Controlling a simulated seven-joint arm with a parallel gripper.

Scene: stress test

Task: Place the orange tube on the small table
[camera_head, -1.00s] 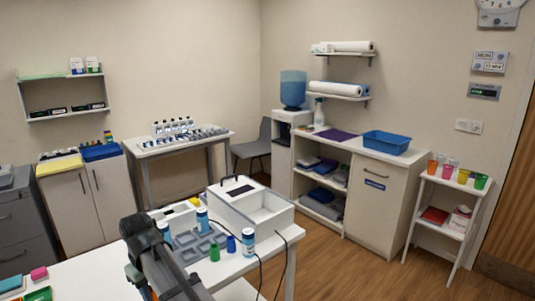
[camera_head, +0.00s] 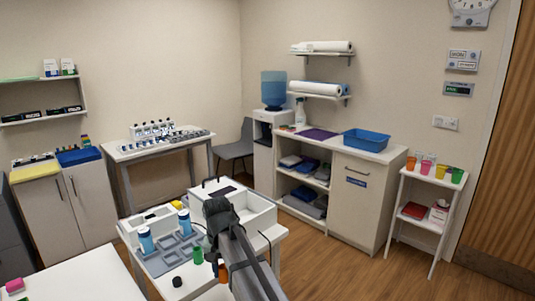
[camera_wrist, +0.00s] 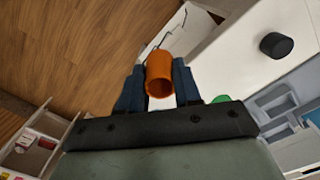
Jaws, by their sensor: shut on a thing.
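The orange tube (camera_wrist: 158,66) is between the two dark blue fingers of my gripper (camera_wrist: 158,82) in the wrist view, its open end facing the camera. The gripper is shut on it, and floor and a white table edge show behind. In the head view a bit of the orange tube (camera_head: 222,270) shows beside my arm, which hides most of the gripper. A white table (camera_head: 270,236) with lab gear stands in the middle. A small white stand (camera_head: 405,190) with colored cups is at the right; I cannot tell which is the small table.
The middle table carries a white box (camera_head: 262,208), a grey rack (camera_head: 165,262), blue-and-white bottles (camera_head: 145,240), a green tube (camera_head: 198,256) and a black cap (camera_head: 177,282). Open wooden floor (camera_head: 335,265) lies between it and the right stand.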

